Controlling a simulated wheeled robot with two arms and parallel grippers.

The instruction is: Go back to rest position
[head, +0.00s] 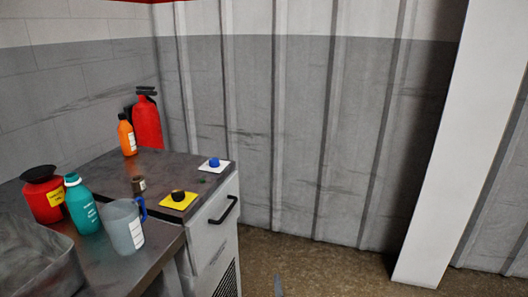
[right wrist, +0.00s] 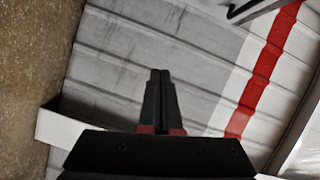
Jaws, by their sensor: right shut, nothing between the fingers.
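My right gripper (right wrist: 160,76) shows in the right wrist view with its two dark fingers together and nothing between them. Behind it are a ribbed grey wall and a red stripe. My left gripper is in neither view.
The cabinet has a black handle (head: 224,211), a blue button (head: 214,162) and a black knob (head: 178,195). A jug (head: 124,228), teal bottle (head: 83,207), red container (head: 43,196), orange bottle (head: 127,136) and fire extinguisher (head: 147,120) stand left. Floor (head: 320,268) right is clear; a white post (head: 445,150) stands there.

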